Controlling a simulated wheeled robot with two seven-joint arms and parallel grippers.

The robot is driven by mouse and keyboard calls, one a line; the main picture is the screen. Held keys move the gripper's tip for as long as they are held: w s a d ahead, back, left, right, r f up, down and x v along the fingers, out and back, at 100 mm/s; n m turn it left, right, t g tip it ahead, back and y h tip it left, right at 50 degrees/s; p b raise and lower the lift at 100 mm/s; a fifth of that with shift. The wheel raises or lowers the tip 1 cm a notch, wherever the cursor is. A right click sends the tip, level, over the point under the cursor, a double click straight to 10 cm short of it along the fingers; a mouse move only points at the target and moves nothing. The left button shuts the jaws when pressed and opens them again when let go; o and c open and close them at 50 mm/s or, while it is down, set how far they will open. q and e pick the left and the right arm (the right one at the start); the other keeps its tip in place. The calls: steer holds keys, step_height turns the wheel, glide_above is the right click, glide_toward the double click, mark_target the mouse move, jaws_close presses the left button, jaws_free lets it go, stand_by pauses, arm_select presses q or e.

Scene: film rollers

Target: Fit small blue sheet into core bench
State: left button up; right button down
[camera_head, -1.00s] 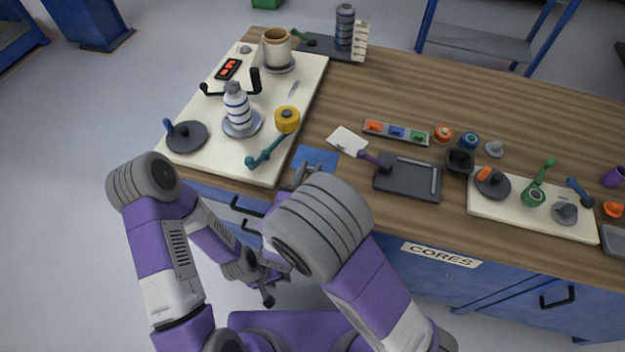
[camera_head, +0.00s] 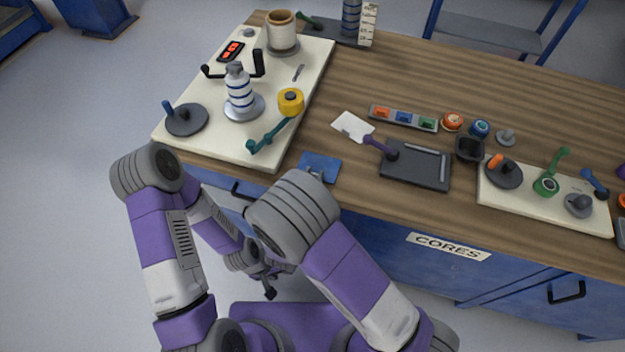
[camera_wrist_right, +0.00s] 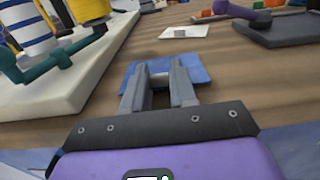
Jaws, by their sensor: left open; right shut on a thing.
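The small blue sheet (camera_head: 320,165) is at the front edge of the wooden bench (camera_head: 350,190), which bears a CORES label. My right gripper (camera_wrist_right: 160,82) is shut on the near part of the blue sheet (camera_wrist_right: 196,68) in the right wrist view. In the head view my right arm mostly hides this gripper. I cannot tell whether the sheet touches the wood. My left gripper (camera_head: 268,285) is open and empty, low in front of the bench.
A cream board (camera_head: 200,95) with a striped bottle and a yellow roll lies left of the sheet. A white card (camera_head: 353,127) and a dark tray (camera_head: 415,172) with a purple handle lie beyond and to the right. Bare wood lies between them.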

steer(key=shift+f, duration=0.2)
steer(key=c, duration=1.4)
jaws_free()
steer(key=shift+f, duration=0.1)
steer(key=o, duration=0.5)
